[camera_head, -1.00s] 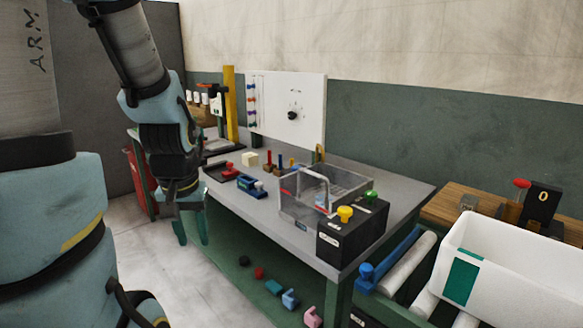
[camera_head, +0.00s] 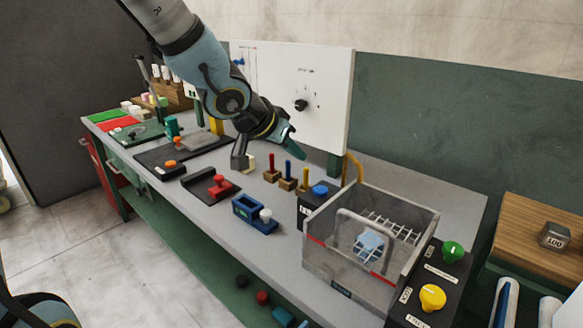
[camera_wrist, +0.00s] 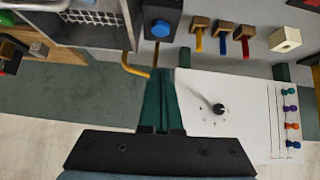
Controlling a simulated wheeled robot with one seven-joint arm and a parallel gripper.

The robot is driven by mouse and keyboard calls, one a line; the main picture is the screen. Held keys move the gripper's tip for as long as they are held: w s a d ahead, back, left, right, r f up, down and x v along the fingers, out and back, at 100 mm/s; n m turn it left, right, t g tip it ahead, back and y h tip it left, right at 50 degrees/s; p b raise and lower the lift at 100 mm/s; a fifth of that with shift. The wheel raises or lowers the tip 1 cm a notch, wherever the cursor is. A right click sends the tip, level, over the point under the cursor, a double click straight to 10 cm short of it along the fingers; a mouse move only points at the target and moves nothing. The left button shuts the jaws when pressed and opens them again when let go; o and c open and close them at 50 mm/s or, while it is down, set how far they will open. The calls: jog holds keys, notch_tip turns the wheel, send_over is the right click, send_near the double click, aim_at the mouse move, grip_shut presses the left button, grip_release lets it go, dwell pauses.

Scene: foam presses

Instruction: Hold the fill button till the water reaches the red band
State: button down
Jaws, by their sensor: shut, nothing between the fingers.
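A clear open tank (camera_head: 345,268) stands at the bench's front right, with red marks (camera_head: 381,279) on its walls. A wire rack, a bent pipe and a pale blue thing show inside; I cannot make out a water level. A black box beside it carries a green button (camera_head: 452,252) and a yellow button (camera_head: 432,297); their labels are too small to read. A blue button (camera_head: 320,190) sits on another black box behind the tank, also in the wrist view (camera_wrist: 160,28). My gripper (camera_head: 300,155) is shut and empty, above the back of the bench; its green fingers (camera_wrist: 168,75) point toward the blue button's box.
A white panel with a black knob (camera_head: 301,105) stands behind my gripper. A yellow bent bar (camera_head: 354,168) rises near the tank. Coloured pegs (camera_head: 287,172), a blue block (camera_head: 254,214) and a red-knobbed tool (camera_head: 220,187) lie left of the tank.

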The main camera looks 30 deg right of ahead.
jog(key=shift+w+d+r, duration=0.1)
dwell(0.3)
jog(key=b, duration=0.6)
send_over(323, 187)
jog(key=a, duration=0.3)
jog(key=f, duration=0.7)
jog(key=shift+s+d+f, duration=0.1)
jog(key=shift+s+f, duration=0.2)
jog(key=shift+f, duration=0.05)
notch_tip(323, 187, down, 2)
jog(key=shift+f+b, duration=0.1)
jog(key=shift+b, duration=0.4)
jog(key=shift+f, duration=0.65)
